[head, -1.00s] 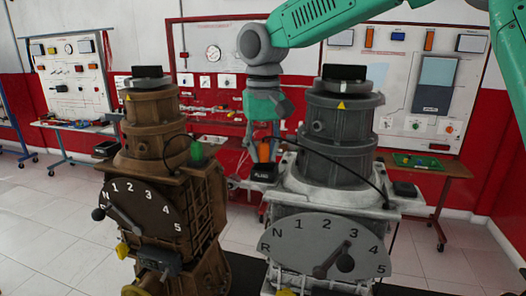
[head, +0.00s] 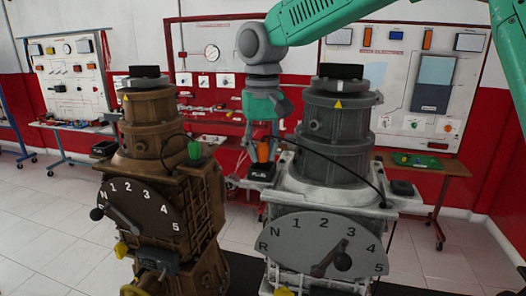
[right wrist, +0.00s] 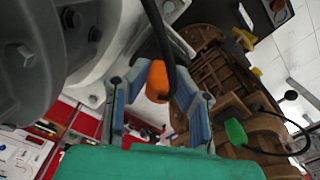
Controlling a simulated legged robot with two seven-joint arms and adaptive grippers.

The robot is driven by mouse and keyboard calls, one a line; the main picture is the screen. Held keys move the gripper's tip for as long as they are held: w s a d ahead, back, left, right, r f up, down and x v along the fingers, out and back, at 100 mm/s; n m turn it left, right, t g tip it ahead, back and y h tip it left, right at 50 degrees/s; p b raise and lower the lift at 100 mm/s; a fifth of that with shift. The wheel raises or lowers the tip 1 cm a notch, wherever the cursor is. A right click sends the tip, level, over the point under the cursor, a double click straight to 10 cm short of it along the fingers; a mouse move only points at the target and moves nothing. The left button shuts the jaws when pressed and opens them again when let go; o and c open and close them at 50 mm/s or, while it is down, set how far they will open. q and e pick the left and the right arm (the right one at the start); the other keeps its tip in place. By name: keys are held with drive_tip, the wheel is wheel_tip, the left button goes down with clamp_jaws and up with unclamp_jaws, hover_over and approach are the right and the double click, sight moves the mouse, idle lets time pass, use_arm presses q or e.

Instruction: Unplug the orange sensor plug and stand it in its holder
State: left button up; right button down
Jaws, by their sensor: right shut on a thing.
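The orange sensor plug (head: 263,152) stands upright just above a small black labelled box (head: 262,171) on the left corner of the grey engine trainer (head: 333,135). I cannot tell whether the plug is seated in that box or just clear of it. My right gripper (head: 265,138) points down from above and is shut on the plug. In the right wrist view the plug (right wrist: 157,82) sits between the two blue-grey fingers, with its black cable running up. My left gripper is not in view. The plug's holder cannot be made out for sure.
A brown engine trainer (head: 160,125) stands to the left with a green plug (head: 194,150) on it. A black cable (head: 350,163) arcs across the grey trainer. Wall panels and a wooden table (head: 450,167) are behind.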

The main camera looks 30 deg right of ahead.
drive_tip(key=shift+f, duration=0.75)
idle(0.3)
drive_tip(key=shift+s+a+f+b, duration=0.1)
drive_tip(key=shift+s+f+b, duration=0.2)
drive_tip(key=shift+f, duration=0.15)
drive_tip(key=c, duration=1.5)
unclamp_jaws()
drive_tip(key=shift+o, duration=0.9)
drive_tip(key=shift+w+f, duration=0.1)
drive_tip(key=shift+w, duration=0.1)
drive_tip(key=shift+r, duration=0.2)
drive_tip(key=r, duration=1.1)
drive_tip(key=shift+w+r, duration=0.2)
drive_tip(key=shift+r, duration=0.2)
